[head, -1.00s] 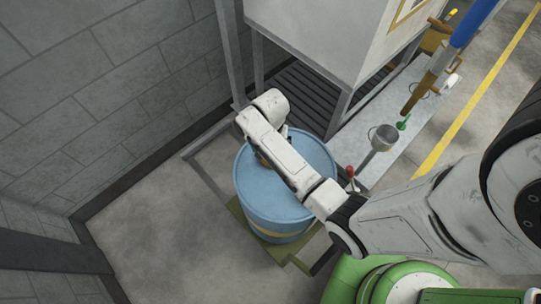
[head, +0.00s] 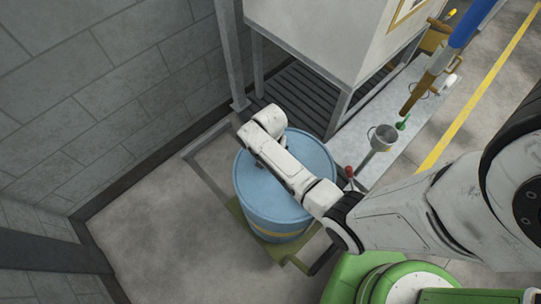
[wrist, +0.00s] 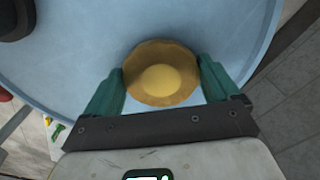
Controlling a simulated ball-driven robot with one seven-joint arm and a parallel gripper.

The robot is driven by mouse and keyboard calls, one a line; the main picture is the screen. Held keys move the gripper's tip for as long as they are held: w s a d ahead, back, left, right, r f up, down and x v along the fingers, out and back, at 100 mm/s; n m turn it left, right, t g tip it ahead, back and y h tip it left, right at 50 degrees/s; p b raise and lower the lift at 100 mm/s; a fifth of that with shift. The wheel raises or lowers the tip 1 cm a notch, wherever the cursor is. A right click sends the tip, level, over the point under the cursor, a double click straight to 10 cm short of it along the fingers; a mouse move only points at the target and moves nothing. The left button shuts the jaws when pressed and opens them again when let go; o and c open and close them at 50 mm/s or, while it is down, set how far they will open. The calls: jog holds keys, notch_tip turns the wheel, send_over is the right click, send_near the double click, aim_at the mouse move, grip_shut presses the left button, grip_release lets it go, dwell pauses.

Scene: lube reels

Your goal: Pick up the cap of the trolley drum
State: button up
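The trolley drum (head: 270,209) is a light blue barrel, standing upright on a yellow-green trolley (head: 240,217). In the wrist view its blue top (wrist: 75,45) fills most of the upper picture. The drum's cap (wrist: 162,76) is a round, yellow-brown knob with a scalloped edge and a paler raised centre. My gripper (wrist: 162,64) is over the drum top, its two teal fingers apart on either side of the cap. Whether the fingers touch the cap cannot be told. In the head view my arm hides the cap and the fingers.
A dark round fitting (wrist: 14,18) shows on the drum top in the wrist view's upper left. A grey cabinet (head: 315,40) on legs stands behind the drum. A metal funnel (head: 382,136) and a red-knobbed part (head: 349,171) are to the right. A block wall (head: 110,90) is at left.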

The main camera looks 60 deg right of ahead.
jog(key=c, duration=0.5)
jog(key=shift+r, duration=0.15)
